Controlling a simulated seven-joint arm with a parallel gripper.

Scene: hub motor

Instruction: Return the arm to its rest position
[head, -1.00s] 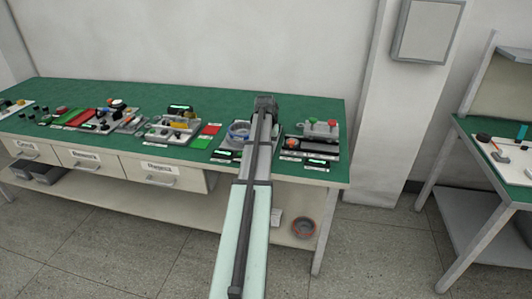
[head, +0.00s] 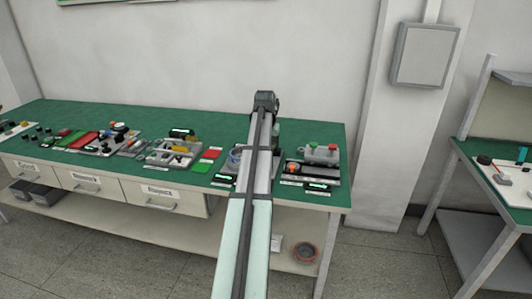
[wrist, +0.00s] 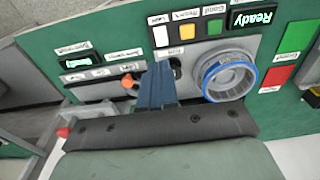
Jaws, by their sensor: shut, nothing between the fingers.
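My arm (head: 257,190) stretches forward over the green workbench (head: 220,117) in the head view, its far end above the bench. In the head view the arm hides my fingers. In the wrist view my gripper (wrist: 158,72) shows as two dark blue fingers pressed together, with nothing between them. They appear over the grey fixture plate, left of a round part with a blue ring (wrist: 226,76). That ring is partly hidden behind the arm in the head view (head: 233,158). I cannot tell the height of the fingertips above the plate.
Right of the arm stands a fixture with a grey cylinder (head: 320,153) and an orange knob (wrist: 128,81). Left of it are red and green pads (head: 211,154) and several part trays. A wall box (head: 425,55) and a second bench (head: 490,165) stand right.

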